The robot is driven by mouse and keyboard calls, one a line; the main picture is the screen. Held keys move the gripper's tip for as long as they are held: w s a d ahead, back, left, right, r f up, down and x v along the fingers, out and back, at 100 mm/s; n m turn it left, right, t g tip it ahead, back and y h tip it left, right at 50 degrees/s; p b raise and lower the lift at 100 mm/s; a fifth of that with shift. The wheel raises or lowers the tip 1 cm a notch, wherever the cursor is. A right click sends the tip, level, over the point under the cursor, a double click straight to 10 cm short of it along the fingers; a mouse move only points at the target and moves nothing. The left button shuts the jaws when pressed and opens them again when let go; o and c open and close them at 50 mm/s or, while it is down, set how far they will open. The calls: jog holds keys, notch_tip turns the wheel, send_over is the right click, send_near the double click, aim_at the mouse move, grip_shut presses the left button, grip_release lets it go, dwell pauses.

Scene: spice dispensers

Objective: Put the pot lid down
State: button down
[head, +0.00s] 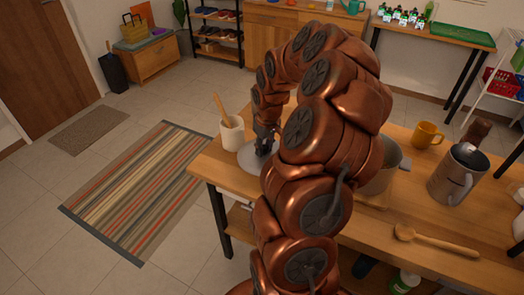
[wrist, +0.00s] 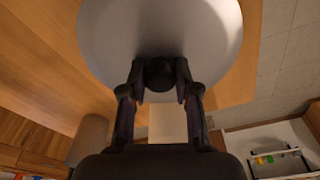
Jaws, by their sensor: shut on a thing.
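My gripper (wrist: 160,88) is shut on the black knob (wrist: 159,72) of the round grey pot lid (wrist: 205,30), one finger on each side of it. In the head view my gripper (head: 266,143) points down over the lid (head: 246,160) near the left end of the wooden table (head: 213,168). The lid looks roughly level. I cannot tell whether it touches the tabletop or hangs just above it. A grey metal pot (head: 388,176) stands to the right, partly hidden behind my arm.
A white mortar (head: 232,134) with a wooden pestle stands close to the lid, at its upper left. A yellow mug (head: 427,136), a grey pitcher (head: 456,176) and a wooden spoon (head: 435,240) are on the right side. My arm hides the table's middle.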

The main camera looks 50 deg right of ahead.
jog(key=shift+w+d, duration=0.1)
jog(key=shift+w, duration=0.45)
jog(key=shift+f+p, duration=0.75)
jog(key=shift+f, duration=1.05)
jog(key=shift+f, duration=0.1)
jog(key=shift+f, duration=0.1)
jog(key=c, duration=0.8)
grip_release()
jog(key=shift+c, duration=0.2)
